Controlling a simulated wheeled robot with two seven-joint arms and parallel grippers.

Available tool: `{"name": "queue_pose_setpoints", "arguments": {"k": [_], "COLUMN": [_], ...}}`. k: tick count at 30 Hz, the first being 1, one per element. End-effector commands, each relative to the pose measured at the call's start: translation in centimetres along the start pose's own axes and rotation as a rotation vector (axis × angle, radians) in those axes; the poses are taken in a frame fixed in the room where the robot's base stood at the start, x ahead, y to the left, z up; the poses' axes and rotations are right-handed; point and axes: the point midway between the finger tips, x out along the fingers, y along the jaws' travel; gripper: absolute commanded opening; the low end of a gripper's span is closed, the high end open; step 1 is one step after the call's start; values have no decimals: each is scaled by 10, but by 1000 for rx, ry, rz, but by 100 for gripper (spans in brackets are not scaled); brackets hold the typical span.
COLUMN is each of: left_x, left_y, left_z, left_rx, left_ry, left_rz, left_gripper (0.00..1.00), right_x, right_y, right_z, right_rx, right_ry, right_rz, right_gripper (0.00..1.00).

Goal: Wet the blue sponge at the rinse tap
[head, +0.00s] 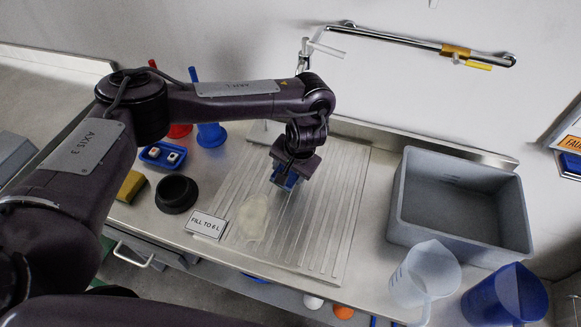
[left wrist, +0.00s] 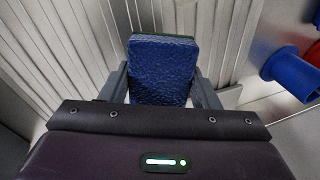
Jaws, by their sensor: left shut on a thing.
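The blue sponge (left wrist: 162,68) is held between the two fingers of my left gripper (left wrist: 162,92) in the left wrist view. In the head view my left gripper (head: 287,172) points down over the ribbed drainboard, and part of the blue sponge (head: 281,182) shows at its fingertips. Whether the sponge touches the drainboard is hard to tell. A chrome wall pipe (head: 390,39) with an orange collar and yellow lever runs along the back wall; its left end, with a pale lever, stands behind my arm. Which fitting is the rinse tap is unclear. My right gripper is not in view.
A grey basin (head: 405,190) stands right of the drainboard (head: 330,225). A clear jug (head: 425,275) and a blue jug (head: 503,296) stand in front. A black bowl (head: 176,195), blue tray (head: 150,160), yellow sponge (head: 131,187) and "FILL TO 6 L" sign (head: 206,224) lie left.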

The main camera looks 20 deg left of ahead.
Motion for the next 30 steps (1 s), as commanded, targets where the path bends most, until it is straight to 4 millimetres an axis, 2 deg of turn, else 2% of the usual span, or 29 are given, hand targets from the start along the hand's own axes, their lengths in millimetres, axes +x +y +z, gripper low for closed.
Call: {"name": "queue_pose_setpoints", "arguments": {"k": [1, 18, 25, 30], "left_x": [-4, -8, -8, -7], "left_y": [-1, -3, -4, -3], "left_z": [5, 50, 68, 74], "left_rx": [2, 1, 1, 0], "left_ry": [-3, -2, -3, 0], "left_rz": [1, 2, 1, 1], "left_gripper": [37, 37, 37, 37], "right_x": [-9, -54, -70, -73], "right_y": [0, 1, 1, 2], "right_z": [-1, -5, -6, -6], "right_rx": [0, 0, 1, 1], "right_ry": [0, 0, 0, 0], "right_rz": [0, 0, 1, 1], "right_gripper": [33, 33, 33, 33]}}
